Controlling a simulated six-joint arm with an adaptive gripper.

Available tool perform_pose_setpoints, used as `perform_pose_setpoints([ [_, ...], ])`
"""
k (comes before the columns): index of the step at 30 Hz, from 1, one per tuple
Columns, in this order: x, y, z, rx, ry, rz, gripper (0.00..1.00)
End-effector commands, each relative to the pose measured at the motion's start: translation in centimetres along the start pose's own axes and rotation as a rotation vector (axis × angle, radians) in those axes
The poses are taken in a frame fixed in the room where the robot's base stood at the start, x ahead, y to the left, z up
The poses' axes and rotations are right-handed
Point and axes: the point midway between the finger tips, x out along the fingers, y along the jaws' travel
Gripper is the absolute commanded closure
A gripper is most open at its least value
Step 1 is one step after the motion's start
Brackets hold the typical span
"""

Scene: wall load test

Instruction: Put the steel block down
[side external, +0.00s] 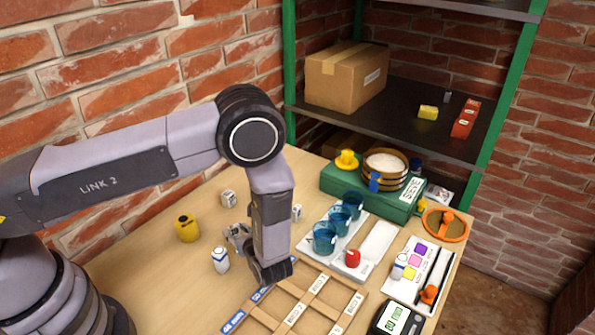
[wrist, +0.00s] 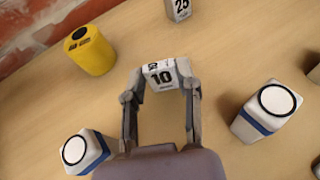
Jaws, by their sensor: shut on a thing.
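My gripper (wrist: 160,85) is shut on a grey steel block (wrist: 162,76) with a white label reading "10", held between the fingertips in the wrist view. In the side external view my gripper (side external: 238,236) is low over the wooden table, partly hidden by my own wrist. The held block cannot be made out clearly there. Whether its underside touches the table or hangs just above it I cannot tell.
A block marked "25" (wrist: 179,8) and a yellow can (wrist: 89,50) stand beyond my gripper. White blue-banded containers stand left (wrist: 84,151) and right (wrist: 266,108) of it. A wooden divided tray (side external: 307,300) and blue cups (side external: 325,238) lie rightward. Bare table separates them.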

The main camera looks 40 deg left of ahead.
Motion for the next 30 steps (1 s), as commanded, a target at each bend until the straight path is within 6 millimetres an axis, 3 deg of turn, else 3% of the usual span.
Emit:
perform_pose_setpoints([
  [11,0.18,-0.01,-0.49,-0.001,0.000,-0.001,1.00],
  [12,0.21,-0.01,-0.57,-0.001,0.001,-0.001,0.67],
  [18,0.19,-0.01,-0.53,-0.001,0.001,-0.001,0.42],
  [30,-0.52,-0.06,-0.28,-0.001,0.000,-0.004,0.42],
])
